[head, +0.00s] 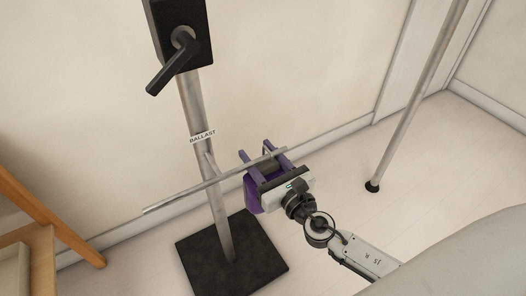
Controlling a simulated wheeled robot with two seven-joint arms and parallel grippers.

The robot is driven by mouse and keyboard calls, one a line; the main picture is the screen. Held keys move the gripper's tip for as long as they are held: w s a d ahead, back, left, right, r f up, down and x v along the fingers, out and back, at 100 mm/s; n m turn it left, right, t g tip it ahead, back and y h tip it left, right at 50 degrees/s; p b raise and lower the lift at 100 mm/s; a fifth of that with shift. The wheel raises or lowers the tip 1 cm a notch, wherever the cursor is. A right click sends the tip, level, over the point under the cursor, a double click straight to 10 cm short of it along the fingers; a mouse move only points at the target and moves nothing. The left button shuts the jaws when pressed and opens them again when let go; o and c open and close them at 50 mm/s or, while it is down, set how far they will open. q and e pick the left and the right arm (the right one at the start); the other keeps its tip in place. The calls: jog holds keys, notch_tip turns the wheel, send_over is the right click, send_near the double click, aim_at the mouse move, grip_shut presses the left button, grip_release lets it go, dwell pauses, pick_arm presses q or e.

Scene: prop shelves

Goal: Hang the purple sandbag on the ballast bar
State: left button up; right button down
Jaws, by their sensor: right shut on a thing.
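The ballast bar (185,193) is a thin grey rod that crosses a metal post, just below a white "BALLAST" label (202,137). The purple sandbag (252,193) is at the right end of the bar, with purple straps at the bar's height. My right gripper (271,168) is shut on the sandbag, reaching in from the lower right. The gripper covers much of the bag, so I cannot tell whether the straps rest on the bar. My left gripper is not in view.
The post stands on a black square base plate (262,262) and carries a black clamp with a lever (172,65) on top. Another thin pole (412,110) stands at the right. An orange-brown wooden frame (50,215) is at the left. A pale wall is behind; floor between the poles is clear.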

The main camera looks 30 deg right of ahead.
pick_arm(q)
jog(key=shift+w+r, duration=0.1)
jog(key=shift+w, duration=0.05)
pick_arm(e)
jog(key=shift+w+d+r, duration=0.1)
jog(key=shift+r, duration=0.05)
jog(key=c, duration=0.8)
grip_release()
jog(key=s, duration=0.3)
jog(key=s+b, duration=0.1)
jog(key=s, duration=0.5)
jog(key=shift+s+d+f+b, duration=0.3)
jog(key=shift+s+d, duration=0.05)
jog(key=shift+s, duration=0.05)
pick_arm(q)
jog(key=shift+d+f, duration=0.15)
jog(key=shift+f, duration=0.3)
pick_arm(e)
jog(key=shift+s+r, duration=0.1)
jog(key=shift+s, duration=0.25)
